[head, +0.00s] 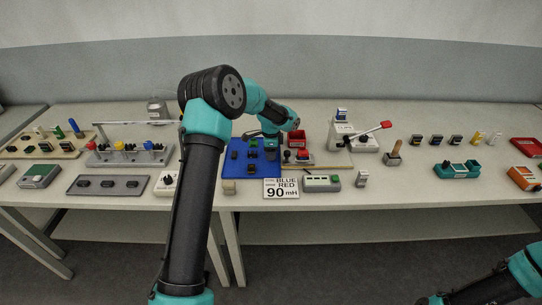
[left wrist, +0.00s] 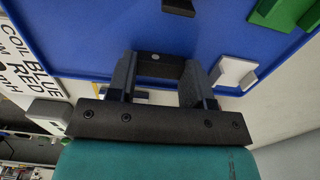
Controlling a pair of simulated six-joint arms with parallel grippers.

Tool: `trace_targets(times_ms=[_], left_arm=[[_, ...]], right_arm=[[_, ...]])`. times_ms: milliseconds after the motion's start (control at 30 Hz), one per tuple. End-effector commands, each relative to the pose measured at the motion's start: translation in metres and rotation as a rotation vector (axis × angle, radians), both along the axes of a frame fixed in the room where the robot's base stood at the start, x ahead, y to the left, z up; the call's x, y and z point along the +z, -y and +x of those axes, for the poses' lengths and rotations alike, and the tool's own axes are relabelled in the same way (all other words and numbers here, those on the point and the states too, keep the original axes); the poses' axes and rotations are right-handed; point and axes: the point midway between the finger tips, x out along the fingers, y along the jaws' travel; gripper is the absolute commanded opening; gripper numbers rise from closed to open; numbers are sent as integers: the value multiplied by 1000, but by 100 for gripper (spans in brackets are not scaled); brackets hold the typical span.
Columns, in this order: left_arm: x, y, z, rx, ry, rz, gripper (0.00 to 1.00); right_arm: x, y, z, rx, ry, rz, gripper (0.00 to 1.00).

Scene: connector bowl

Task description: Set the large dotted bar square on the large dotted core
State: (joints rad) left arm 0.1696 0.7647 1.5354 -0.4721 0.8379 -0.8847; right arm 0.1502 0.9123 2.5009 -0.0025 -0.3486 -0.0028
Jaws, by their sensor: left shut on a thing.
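My left gripper (head: 271,148) is low over the blue mat (head: 274,173), near its right back part. In the left wrist view the left gripper (left wrist: 160,75) is shut on a dark bar with a pale dot (left wrist: 158,66), taken as the large dotted bar. The bar spans between the two fingers above the blue surface. Several small dark pieces (head: 251,167) lie on the mat; which one is the large dotted core I cannot tell. A dark piece (left wrist: 179,6) shows at the top of the wrist view. My right gripper is out of view.
A white piece (left wrist: 236,72) and a green piece (left wrist: 283,13) lie on the mat right of the fingers in the wrist view. A red bin (head: 297,138) and a sign card (head: 281,188) flank the mat.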

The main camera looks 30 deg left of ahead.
Motion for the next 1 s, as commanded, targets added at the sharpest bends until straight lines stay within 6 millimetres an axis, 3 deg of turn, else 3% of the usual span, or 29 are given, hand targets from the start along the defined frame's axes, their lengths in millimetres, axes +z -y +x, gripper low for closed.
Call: trace_targets(times_ms=[100,1000], left_arm=[[0,0,0,0,0,0,22],[36,0,0,0,1,1,22]], right_arm=[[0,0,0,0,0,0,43],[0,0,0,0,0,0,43]])
